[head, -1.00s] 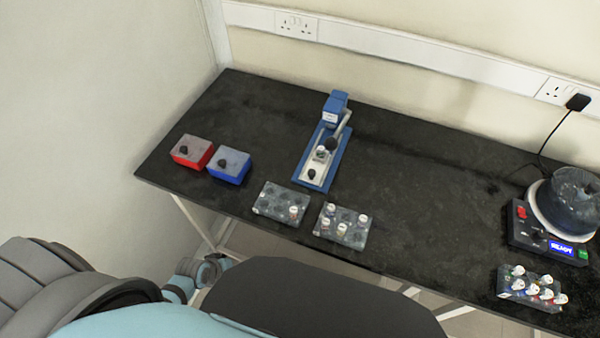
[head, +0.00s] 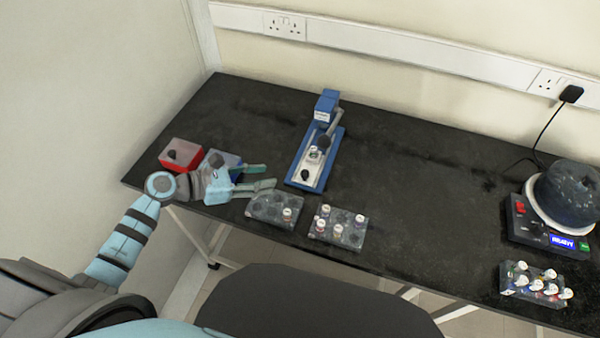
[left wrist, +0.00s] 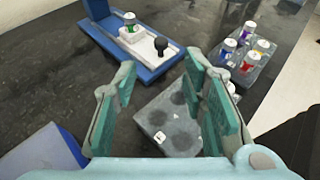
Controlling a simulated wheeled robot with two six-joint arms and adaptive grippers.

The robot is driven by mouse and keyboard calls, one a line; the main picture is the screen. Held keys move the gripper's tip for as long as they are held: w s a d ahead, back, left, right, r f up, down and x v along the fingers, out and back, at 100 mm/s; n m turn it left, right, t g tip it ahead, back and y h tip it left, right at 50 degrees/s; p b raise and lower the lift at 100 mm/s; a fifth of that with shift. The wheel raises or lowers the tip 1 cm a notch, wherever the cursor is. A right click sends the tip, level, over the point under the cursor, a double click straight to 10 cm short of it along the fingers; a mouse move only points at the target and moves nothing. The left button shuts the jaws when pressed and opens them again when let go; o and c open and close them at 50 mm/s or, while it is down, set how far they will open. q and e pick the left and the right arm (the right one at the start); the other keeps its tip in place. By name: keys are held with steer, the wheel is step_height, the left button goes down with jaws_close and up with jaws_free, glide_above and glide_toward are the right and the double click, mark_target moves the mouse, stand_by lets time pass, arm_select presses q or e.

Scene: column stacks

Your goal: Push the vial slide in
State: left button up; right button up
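The blue press (head: 318,143) stands at the middle back of the table. Its pale vial slide (head: 311,165) has a dark knob (head: 305,174) at the front end and carries a vial, seen in the left wrist view (left wrist: 133,30). There the slide's black knob (left wrist: 161,46) lies beyond my fingers. My left gripper (head: 270,177) is open and empty, over the table left of the press and above the back of the left vial rack (head: 264,211). It does not touch the slide. My right gripper is not in view.
A red box (head: 181,154) and a blue box (head: 219,160) stand at the left, the blue one partly hidden by my gripper. A second rack (head: 340,238) holds several vials. The table's middle right is clear.

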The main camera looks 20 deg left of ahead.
mark_target(303, 173)
arm_select(q)
steer(key=b+x, duration=0.2)
steer(key=x, duration=1)
steer(key=shift+s, duration=0.1)
jaws_close()
